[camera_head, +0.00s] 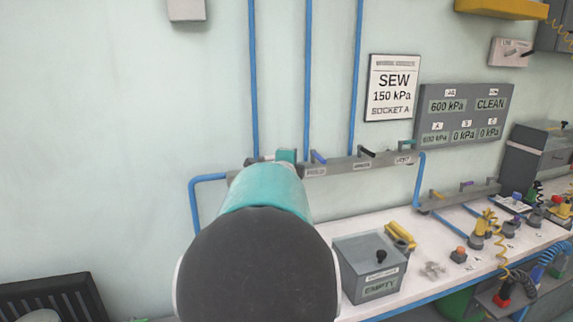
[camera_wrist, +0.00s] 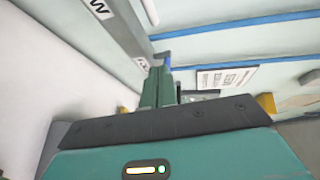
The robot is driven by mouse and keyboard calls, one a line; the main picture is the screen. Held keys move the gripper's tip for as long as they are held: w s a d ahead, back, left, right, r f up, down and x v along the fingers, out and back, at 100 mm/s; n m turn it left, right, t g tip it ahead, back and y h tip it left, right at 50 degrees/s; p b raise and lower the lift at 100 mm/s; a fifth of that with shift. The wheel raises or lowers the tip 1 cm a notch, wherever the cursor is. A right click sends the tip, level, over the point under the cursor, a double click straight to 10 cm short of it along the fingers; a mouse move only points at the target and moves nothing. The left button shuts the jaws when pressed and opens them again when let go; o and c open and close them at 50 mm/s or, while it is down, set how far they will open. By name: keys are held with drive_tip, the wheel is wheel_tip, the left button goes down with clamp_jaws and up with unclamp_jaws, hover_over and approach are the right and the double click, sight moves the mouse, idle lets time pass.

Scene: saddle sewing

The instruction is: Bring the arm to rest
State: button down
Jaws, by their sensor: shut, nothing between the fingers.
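My arm reaches from the bottom of the head view toward the grey valve rail on the wall. My gripper (camera_wrist: 163,75) shows in the wrist view as two teal fingers, closed together and holding nothing. In the head view a teal part of it (camera_head: 287,156) shows beyond my arm, close to the rail (camera_head: 345,165). A blue lever (camera_head: 318,157) stands on the rail just right of it. In the wrist view a blue piece (camera_wrist: 167,59) lies just beyond the fingertips; I cannot tell whether they touch.
Blue pipes (camera_head: 308,75) run up the wall. A SEW sign (camera_head: 394,88) and a pressure panel (camera_head: 465,115) hang to the right. Below, a white bench (camera_head: 405,287) holds a grey box (camera_head: 365,260) and several fittings. A dark slatted object (camera_head: 50,298) stands lower left.

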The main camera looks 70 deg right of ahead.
drive_tip(key=shift+s+a+r, duration=0.2)
drive_tip(key=shift+s+a, duration=0.45)
drive_tip(key=shift+a, duration=0.1)
drive_tip(key=shift+s+a+r, duration=0.2)
drive_tip(key=shift+s+a, duration=0.45)
drive_tip(key=shift+a, duration=0.1)
drive_tip(key=shift+w, duration=0.1)
drive_tip(key=w+a+f+n+t+y, duration=0.1)
drive_tip(key=w+a+n+t+y, duration=0.45)
drive_tip(key=w+a+n, duration=0.7)
drive_tip(key=w+a+f+n+t+y, duration=0.1)
drive_tip(key=w+a+f+n+y, duration=0.15)
drive_tip(key=a, duration=0.75)
drive_tip(key=w+a+f+n+t+y, duration=0.1)
drive_tip(key=w+a+n+y, duration=0.25)
drive_tip(key=a, duration=0.55)
drive_tip(key=s+a+f+n+y, duration=0.1)
drive_tip(key=a+n, duration=0.1)
drive_tip(key=a, duration=0.4)
drive_tip(key=a+f+n+y, duration=0.1)
drive_tip(key=a+n+y, duration=0.15)
drive_tip(key=a, duration=0.35)
drive_tip(key=s+a+f+n+g, duration=0.5)
drive_tip(key=s+a+f+n, duration=0.2)
drive_tip(key=s+a+n, duration=0.3)
drive_tip(key=s+a, duration=0.1)
drive_tip(key=a, duration=0.1)
drive_tip(key=shift+s+a+n, duration=0.15)
drive_tip(key=shift+a+n, duration=0.15)
drive_tip(key=shift+a, duration=0.1)
